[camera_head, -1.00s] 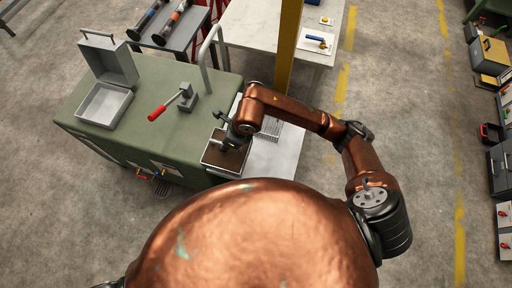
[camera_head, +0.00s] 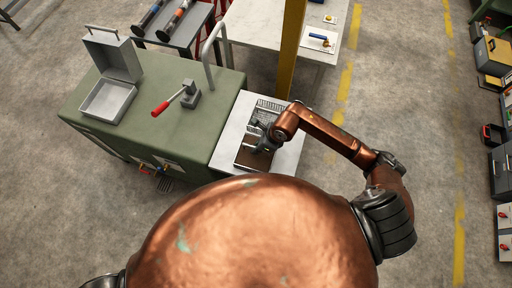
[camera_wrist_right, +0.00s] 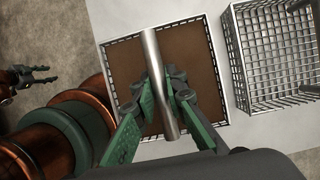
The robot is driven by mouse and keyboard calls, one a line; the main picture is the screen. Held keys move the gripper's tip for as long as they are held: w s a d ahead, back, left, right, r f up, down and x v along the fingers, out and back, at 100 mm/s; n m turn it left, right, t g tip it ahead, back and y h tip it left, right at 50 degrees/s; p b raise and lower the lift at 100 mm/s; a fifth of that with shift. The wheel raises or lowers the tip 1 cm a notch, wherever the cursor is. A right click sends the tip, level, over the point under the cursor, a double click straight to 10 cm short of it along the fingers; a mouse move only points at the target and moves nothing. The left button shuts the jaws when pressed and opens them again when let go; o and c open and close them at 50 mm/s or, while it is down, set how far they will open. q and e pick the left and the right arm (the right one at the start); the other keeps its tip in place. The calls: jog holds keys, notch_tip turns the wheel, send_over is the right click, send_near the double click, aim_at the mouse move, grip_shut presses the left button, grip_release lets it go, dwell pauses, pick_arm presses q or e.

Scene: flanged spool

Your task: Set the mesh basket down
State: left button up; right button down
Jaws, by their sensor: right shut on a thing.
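The mesh basket (camera_head: 247,157) has dark wire walls, a brown inside and a grey bar handle. It is over the white tabletop; I cannot tell whether it touches the surface. My right gripper (camera_head: 262,140) is shut on the handle, which shows as a metal bar (camera_wrist_right: 152,62) between its green fingers (camera_wrist_right: 160,100) in the right wrist view. The basket's brown inside (camera_wrist_right: 193,60) shows below, partly hidden by the fingers. My left gripper (camera_wrist_right: 45,75) shows at the left of the right wrist view, open and empty, away from the basket.
A second, empty wire basket (camera_wrist_right: 275,60) stands beside it on the white tabletop (camera_head: 228,143). The green bench (camera_head: 150,110) with a grey box (camera_head: 108,100) and red-handled lever (camera_head: 168,103) adjoins on the left. A yellow post (camera_head: 291,50) rises behind.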

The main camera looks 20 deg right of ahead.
jog(key=shift+a+f, duration=0.1)
jog(key=c, duration=2)
grip_release()
jog(key=shift+o, duration=0.2)
jog(key=v, duration=1.2)
